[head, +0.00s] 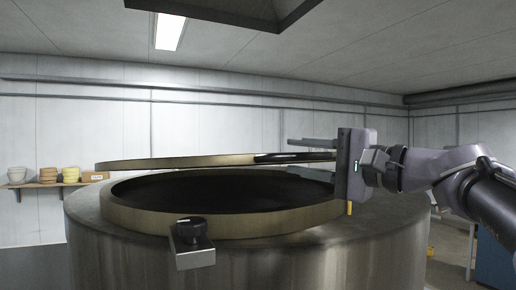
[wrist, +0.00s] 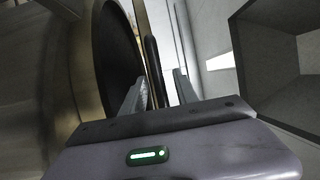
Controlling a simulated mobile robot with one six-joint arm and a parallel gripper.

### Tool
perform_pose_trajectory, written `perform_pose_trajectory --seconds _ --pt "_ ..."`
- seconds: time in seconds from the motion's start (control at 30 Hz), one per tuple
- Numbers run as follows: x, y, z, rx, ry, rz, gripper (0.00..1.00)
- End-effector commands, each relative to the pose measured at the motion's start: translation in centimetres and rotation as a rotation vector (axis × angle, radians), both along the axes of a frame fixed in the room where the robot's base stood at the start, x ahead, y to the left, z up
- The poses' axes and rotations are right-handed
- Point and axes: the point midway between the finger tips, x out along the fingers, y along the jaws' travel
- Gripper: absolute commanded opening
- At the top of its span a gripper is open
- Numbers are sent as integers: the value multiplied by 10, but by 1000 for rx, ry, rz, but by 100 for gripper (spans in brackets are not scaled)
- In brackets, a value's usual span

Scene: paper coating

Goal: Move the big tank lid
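The big tank lid (head: 190,161) is a thin tan disc seen nearly edge-on in the head view, above the tank's dark round opening. A gap shows between it and the tank rim (head: 225,222) at the front. A black handle (head: 290,157) runs along the lid's right part. My gripper (head: 289,157) reaches in from the right, one finger above the handle and lid edge and one below, with gaps on both sides. In the wrist view the black handle (wrist: 153,70) stands between the two spread fingers. Any contact deeper between the fingers is hidden.
The large metal tank (head: 250,260) fills the foreground. A bracket with a black knob (head: 191,230) juts from its front. A wall shelf (head: 45,184) with stacked bowls and a box is at left. A dark hood (head: 235,8) hangs overhead. A blue cabinet (head: 493,255) stands at right.

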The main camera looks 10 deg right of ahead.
Motion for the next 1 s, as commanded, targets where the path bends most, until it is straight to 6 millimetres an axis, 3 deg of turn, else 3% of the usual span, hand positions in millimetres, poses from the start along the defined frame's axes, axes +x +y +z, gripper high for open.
perform_pose_trajectory --seconds 0.3,0.5,1.0 --pt "3 2 -1 -1 1 -1 36" --pt "3 2 0 -1 1 -1 0" --pt "3 2 0 -1 1 -1 0"
